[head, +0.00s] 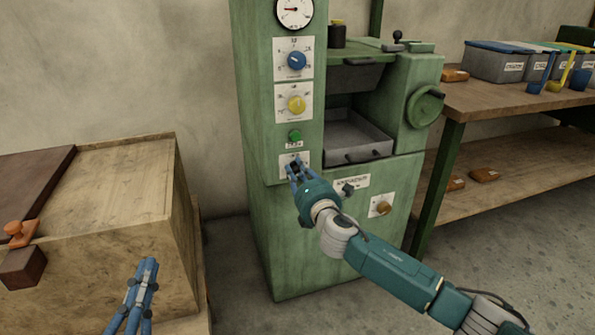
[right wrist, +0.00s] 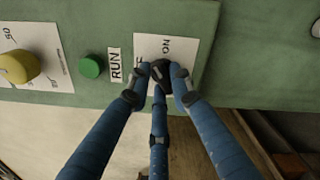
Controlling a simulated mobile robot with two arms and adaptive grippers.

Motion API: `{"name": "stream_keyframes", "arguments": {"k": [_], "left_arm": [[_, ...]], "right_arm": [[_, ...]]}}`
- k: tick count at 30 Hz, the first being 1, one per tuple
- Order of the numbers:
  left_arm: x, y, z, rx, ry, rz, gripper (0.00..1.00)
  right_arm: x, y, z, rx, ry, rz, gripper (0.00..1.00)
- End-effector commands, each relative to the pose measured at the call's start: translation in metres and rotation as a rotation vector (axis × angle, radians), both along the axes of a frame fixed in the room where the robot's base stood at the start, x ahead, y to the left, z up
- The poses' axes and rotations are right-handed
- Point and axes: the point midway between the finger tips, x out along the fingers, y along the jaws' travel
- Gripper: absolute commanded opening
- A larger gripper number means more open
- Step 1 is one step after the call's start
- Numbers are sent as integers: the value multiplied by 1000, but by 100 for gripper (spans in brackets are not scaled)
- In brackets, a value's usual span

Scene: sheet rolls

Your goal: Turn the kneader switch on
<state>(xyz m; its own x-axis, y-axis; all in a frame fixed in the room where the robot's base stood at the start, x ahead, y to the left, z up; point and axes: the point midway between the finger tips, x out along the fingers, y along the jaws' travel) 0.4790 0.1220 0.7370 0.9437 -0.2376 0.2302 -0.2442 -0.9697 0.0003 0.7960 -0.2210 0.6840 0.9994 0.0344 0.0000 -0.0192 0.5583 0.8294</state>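A green machine (head: 265,215) stands at the centre. A white plate with a black rotary switch (head: 295,167) sits low on its front panel, below a green button. In the right wrist view the black switch knob (right wrist: 160,70) lies beside an "ON" marking on the white plate (right wrist: 176,48). My right gripper (right wrist: 160,74) has its fingertips closed around this knob, partly hiding it and the plate. My left gripper (head: 148,265) is low at the left, its fingers together and empty, beside the wooden crate.
A green button (head: 295,136), marked "RUN" in the right wrist view, a yellow knob (head: 296,105) and a blue knob (head: 296,61) sit above the switch. A wooden crate (head: 100,260) stands left; a workbench (head: 500,102) with bins stands right.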

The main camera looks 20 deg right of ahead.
Motion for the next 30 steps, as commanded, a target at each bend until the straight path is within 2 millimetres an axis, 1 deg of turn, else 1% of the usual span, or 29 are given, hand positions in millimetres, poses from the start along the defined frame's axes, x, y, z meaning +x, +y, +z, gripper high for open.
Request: {"name": "stream_keyframes", "arguments": {"k": [7, 11, 21, 30], "left_arm": [[0, 0, -1, 1, 5, 1, 0], [2, 0, -5, 7, 28, 1, 0], [4, 4, -44, 50, 195, 12, 0], [0, 10, -78, 88, 340, 21, 0]], "right_arm": [[0, 0, -1, 13, 2, -1, 0], [0, 0, -1, 54, 4, -2, 0], [-1, -1, 0, 279, 13, -1, 0], [0, -3, 0, 473, 20, -2, 0]]}}
